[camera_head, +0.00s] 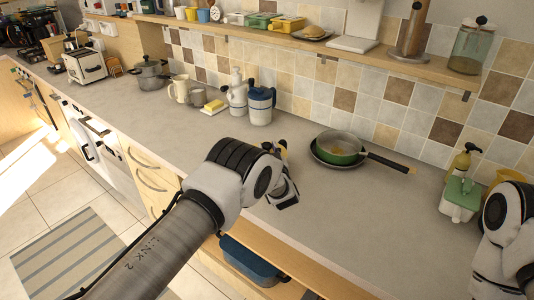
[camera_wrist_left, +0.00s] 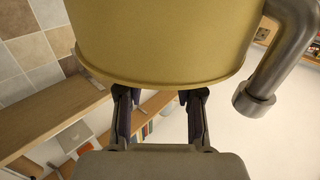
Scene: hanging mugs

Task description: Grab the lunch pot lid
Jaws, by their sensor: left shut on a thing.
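My left gripper (camera_head: 284,196) hangs over the front part of the counter, with its fingers mostly hidden by my wrist in the head view. In the left wrist view its two fingers (camera_wrist_left: 159,96) reach the lower rim of a large yellow, round-walled thing (camera_wrist_left: 160,40) and are shut on it. A thick grey metal handle (camera_wrist_left: 276,62) is at its right side. I cannot tell for sure whether this is the lunch pot lid. A blue and white pot-like container (camera_head: 260,107) stands upright near the tiled wall. My right gripper is out of view.
A green pan (camera_head: 338,147) with a black handle lies right of my left gripper. A white jug (camera_head: 236,96), a butter dish (camera_head: 212,107) and a cream pitcher (camera_head: 181,89) stand at the back. A green-lidded container (camera_head: 460,200) stands at the right. The front counter is mostly clear.

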